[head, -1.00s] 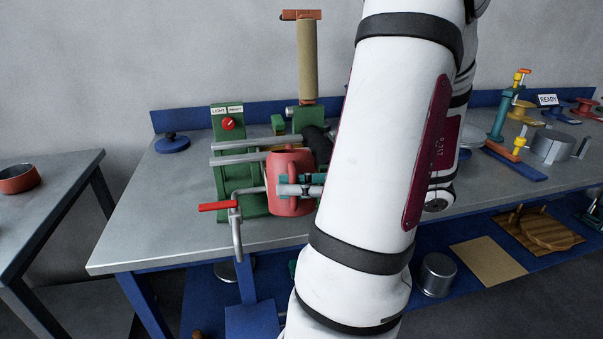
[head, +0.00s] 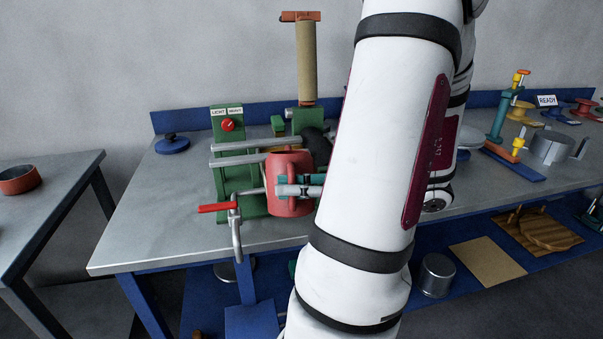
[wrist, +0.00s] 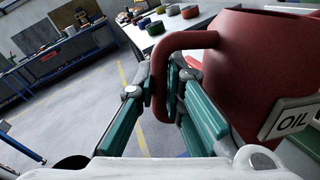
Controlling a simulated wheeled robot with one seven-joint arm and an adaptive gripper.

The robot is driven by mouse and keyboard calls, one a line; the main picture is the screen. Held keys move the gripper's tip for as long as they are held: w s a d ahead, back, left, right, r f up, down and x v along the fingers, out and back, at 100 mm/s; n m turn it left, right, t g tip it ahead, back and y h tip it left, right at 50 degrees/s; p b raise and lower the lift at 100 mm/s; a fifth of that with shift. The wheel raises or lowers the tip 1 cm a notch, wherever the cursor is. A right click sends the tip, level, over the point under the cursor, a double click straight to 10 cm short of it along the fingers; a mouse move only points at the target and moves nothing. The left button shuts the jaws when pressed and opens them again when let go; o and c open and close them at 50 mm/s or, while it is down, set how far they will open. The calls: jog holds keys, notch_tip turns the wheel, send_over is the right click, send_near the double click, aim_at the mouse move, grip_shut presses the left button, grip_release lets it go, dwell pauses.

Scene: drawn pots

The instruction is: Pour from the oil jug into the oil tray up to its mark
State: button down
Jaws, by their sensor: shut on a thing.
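The red oil jug (head: 290,170) is upright in the head view, in front of the green machine (head: 232,150) on the bench. In the wrist view the jug (wrist: 245,70) fills the right side, with an OIL label (wrist: 292,120) and its handle at the left. My gripper (wrist: 165,85) is shut on the handle, its teal fingers on either side of it. In the head view the gripper's teal fingers (head: 300,185) show in front of the jug. I cannot make out the oil tray or its mark. The jug's contents are hidden.
My white arm covers the middle of the head view. A red-handled crank (head: 216,207) and grey bars (head: 240,146) are close to the jug. A blue round lid (head: 172,144) lies at the bench's back left. The bench front left (head: 150,245) is clear.

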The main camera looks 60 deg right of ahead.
aim_at(292, 173)
jog(key=shift+r+m+p, duration=0.6)
jog(key=shift+r+p, duration=0.7)
jog(key=shift+p, duration=0.9)
dwell(1.1)
jog(key=shift+w+d+r+m+g+p, duration=0.15)
jog(key=shift+r+m+p, duration=0.15)
jog(key=shift+r+p, duration=0.5)
jog(key=shift+s+d+r+m+g+p, duration=0.15)
jog(key=shift+r+m+p, duration=0.2)
jog(key=shift+p, duration=0.7)
dwell(2.8)
